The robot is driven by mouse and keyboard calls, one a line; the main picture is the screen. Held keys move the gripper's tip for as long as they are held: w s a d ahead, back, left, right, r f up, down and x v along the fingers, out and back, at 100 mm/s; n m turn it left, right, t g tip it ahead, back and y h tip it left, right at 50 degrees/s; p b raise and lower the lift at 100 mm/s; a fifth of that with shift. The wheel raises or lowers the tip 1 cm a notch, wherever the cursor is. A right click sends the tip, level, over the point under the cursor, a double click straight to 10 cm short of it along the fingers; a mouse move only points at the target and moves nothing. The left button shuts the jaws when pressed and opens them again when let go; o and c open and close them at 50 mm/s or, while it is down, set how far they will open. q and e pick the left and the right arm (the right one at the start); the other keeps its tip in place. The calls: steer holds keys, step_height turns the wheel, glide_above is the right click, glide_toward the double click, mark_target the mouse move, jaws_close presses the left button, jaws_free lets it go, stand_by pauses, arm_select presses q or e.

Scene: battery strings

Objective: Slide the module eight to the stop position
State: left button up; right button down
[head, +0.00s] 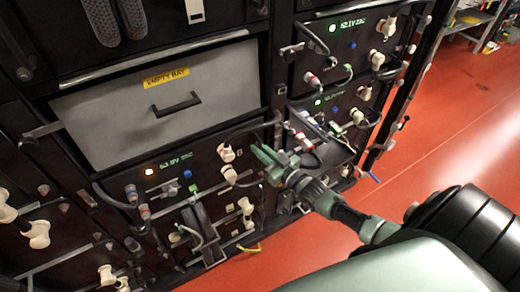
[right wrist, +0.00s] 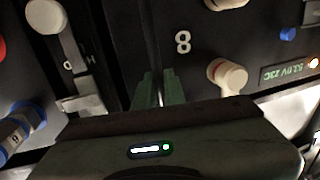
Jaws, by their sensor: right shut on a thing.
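Module eight (head: 208,172) is the dark-faced module below the grey blank panel in the head view. It has an orange light and a green readout. Its white "8" shows on its dark face in the right wrist view (right wrist: 200,58), beside a cream connector (right wrist: 228,75). My right gripper (head: 268,158) is at the right edge of this module in the head view. In the right wrist view its green fingers (right wrist: 158,92) are shut on a thin grey part at the module's edge. The module's depth in its bay is unclear. My left gripper is not in view.
A grey panel (head: 160,105) labelled "EMPTY BAY" is above the module. Other modules with cables and cream connectors are at right (head: 345,60) and lower left. A black bracket (head: 203,235) sticks out below. The red floor (head: 440,130) at right is open.

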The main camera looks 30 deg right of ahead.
steer(key=shift+s, duration=0.15)
stand_by(0.4)
steer(key=s+p, duration=0.6)
steer(key=s, duration=1)
steer(key=shift+s+a, duration=0.3)
steer(key=shift+a, duration=0.1)
steer(key=c, duration=1.6)
jaws_free()
steer(key=shift+w, duration=0.15)
steer(key=shift+c, duration=0.2)
steer(key=shift+o, duration=0.7)
steer(key=shift+w+a, duration=0.1)
steer(key=shift+w, duration=0.05)
steer(key=shift+a, duration=0.1)
steer(key=s+d+b, duration=0.1)
steer(key=s, duration=0.6)
steer(key=shift+s+d+b, duration=0.2)
steer(key=shift+s+b, duration=0.15)
